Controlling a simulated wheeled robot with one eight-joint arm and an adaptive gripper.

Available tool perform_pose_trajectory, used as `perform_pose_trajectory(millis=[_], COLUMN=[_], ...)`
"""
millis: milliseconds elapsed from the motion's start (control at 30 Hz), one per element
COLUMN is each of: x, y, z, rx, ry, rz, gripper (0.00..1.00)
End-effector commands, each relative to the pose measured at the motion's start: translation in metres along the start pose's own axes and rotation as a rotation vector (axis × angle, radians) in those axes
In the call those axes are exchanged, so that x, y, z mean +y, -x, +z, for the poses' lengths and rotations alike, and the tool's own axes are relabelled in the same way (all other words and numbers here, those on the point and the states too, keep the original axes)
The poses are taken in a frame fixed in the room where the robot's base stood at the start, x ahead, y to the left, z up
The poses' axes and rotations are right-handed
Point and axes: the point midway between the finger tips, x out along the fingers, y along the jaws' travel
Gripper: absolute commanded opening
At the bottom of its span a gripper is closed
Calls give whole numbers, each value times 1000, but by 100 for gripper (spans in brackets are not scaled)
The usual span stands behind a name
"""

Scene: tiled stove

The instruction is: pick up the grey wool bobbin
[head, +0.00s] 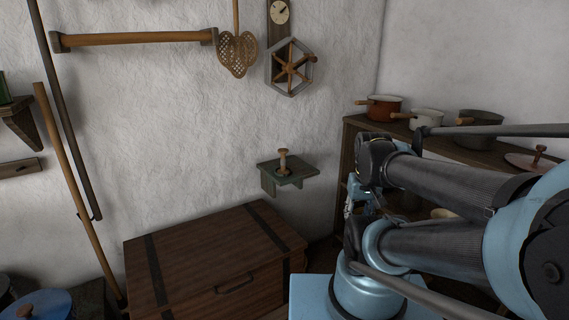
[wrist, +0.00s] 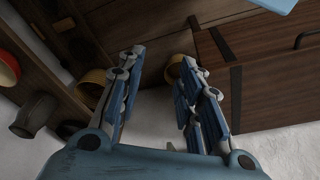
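A small spool-shaped wooden thing (head: 283,160), likely the bobbin, stands upright on a small green wall shelf (head: 299,174) in the head view. It looks tan with a wider base; grey wool on it is hard to make out. My gripper (head: 360,203) is to the right of that shelf and lower, pointing down, partly hidden by my arm. In the wrist view my gripper (wrist: 162,58) has its two fingers apart with nothing held between them. The bobbin does not show in the wrist view.
A wooden chest (head: 205,262) stands below the wall shelf; it also shows in the wrist view (wrist: 275,80). A shelf unit (head: 349,140) with pots (head: 384,108) is at the right. A yellowish vessel (wrist: 174,68) lies beyond the fingers. The air around the bobbin is clear.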

Motion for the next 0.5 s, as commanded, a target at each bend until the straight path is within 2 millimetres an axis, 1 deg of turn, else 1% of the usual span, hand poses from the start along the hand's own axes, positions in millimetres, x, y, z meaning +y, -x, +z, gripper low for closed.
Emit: perform_pose_trajectory(millis=[133,167,200,267,300,367,467,500], x=[0,0,0,0,-1,-3,-8,-10], y=[0,0,0,6,9,13,26,32], z=[0,0,0,6,5,-2,-21,-30], rx=[0,0,0,11,12,13,15,17], ry=[0,0,0,3,10,28,75,101], rz=[0,0,0,-1,-3,-9,-25,-33], gripper=[33,36,45,58,63,63,63,63])
